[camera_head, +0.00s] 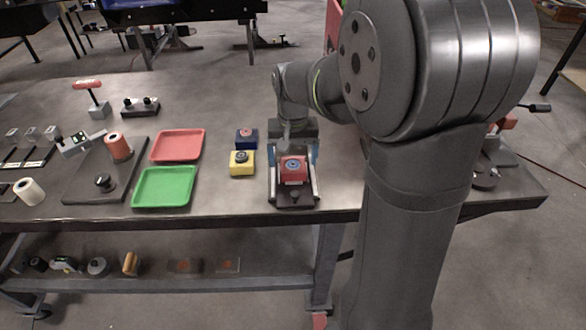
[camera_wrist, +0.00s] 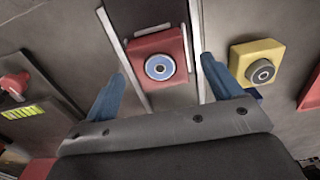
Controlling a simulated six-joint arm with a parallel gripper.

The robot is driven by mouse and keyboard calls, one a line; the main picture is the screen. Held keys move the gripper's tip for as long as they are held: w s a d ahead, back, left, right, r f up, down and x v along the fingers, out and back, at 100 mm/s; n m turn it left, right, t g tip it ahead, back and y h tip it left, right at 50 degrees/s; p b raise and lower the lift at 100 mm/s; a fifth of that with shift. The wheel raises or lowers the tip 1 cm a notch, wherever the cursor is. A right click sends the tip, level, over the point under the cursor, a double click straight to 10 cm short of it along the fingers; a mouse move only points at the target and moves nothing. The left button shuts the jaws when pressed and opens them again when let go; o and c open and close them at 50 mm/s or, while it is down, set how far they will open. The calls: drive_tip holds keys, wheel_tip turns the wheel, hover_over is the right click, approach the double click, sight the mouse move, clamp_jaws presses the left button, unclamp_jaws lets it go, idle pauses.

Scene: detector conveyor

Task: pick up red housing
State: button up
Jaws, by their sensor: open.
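The red housing (camera_head: 293,168) is a small red block with a round blue and silver part on top. It sits on the short conveyor (camera_head: 296,199) between its side rails. In the wrist view the red housing (camera_wrist: 158,64) lies just ahead of my gripper, roughly between the lines of its two blue fingers. My gripper (camera_head: 293,157) is over the conveyor, and its fingers (camera_wrist: 160,80) are spread apart with nothing between them. The conveyor (camera_wrist: 203,30) shows its pale rails on either side of the housing in the wrist view. The fingers do not visibly touch the housing.
A yellow housing (camera_head: 242,163) and a blue housing (camera_head: 246,139) stand left of the conveyor. A red tray (camera_head: 177,146) and a green tray (camera_head: 164,187) lie farther left, beside a dark plate (camera_head: 84,182) with parts. The table between trays and back edge is mostly clear.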

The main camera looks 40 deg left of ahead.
wheel_tip(320, 180, down, 2)
drive_tip(key=shift+f, duration=0.1)
drive_tip(key=c, duration=1.4)
drive_tip(key=shift+r, duration=1.35)
drive_tip(key=shift+w+r, duration=0.1)
drive_tip(key=shift+r, duration=0.8)
drive_tip(key=w+d+r, duration=0.1)
drive_tip(key=d+r, duration=0.1)
drive_tip(key=d, duration=0.1)
drive_tip(key=w+d+r, duration=0.2)
drive_tip(key=d, duration=0.2)
drive_tip(key=w+d+r, duration=0.1)
drive_tip(key=d+r, duration=0.1)
drive_tip(key=d, duration=0.1)
drive_tip(key=shift+w+d+r, duration=0.25)
drive_tip(key=shift+d+r, duration=0.05)
